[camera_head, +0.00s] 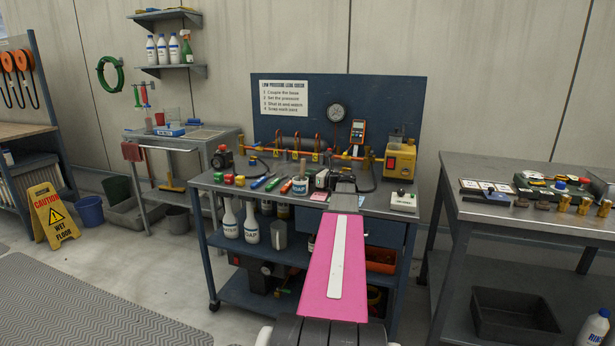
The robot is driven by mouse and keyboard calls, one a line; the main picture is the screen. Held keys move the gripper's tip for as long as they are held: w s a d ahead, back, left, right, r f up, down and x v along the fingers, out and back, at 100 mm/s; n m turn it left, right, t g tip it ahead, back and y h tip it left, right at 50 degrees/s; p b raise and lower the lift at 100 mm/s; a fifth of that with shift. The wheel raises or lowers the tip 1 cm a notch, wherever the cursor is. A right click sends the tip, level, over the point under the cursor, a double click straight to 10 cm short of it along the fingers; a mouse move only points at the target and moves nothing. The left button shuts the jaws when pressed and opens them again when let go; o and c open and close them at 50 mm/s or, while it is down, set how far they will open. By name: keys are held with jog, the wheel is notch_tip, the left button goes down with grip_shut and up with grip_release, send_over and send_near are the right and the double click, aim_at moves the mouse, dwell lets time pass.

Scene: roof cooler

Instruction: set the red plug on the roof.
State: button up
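A small red block (228,178) stands at the left of the blue cart's top, between a green one and a yellow-green one. I cannot tell which of these is the red plug. No part is clearly recognisable as a roof. My pink arm link reaches forward over the front of the cart. My gripper (343,190) seems to be the grey end beyond it, low over the cart's front edge; its fingers cannot be made out.
The cart top (210,182) is crowded with markers, a SOAP tub (300,186), a yellow box (401,160) and a brass manifold. Brass fittings (584,205) line the right bench's front. A floor gap separates cart and bench. A yellow caution sign (52,212) stands left.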

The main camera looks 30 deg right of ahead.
jog(key=shift+r, duration=0.15)
jog(key=shift+s+d, duration=0.1)
jog(key=shift+s, duration=0.15)
jog(key=v, duration=1.1)
jog(key=shift+o, duration=1.3)
jog(key=shift+s+d, duration=0.1)
jog(key=shift+d, duration=0.05)
jog(key=shift+w+a+r+g+h, duration=0.2)
jog(key=shift+w+r+g, duration=0.15)
jog(key=shift+r+g, duration=0.25)
jog(key=shift+w+a+r+g+h, duration=0.2)
jog(key=shift+w+r+g, duration=0.1)
jog(key=shift+r+g, duration=0.25)
jog(key=shift+w+a+r+g+h, duration=0.1)
jog(key=shift+w+r+g+h, duration=0.3)
jog(key=shift+g, duration=0.45)
jog(key=x, duration=1)
jog(key=shift+w+f, duration=0.25)
jog(key=c, duration=0.7)
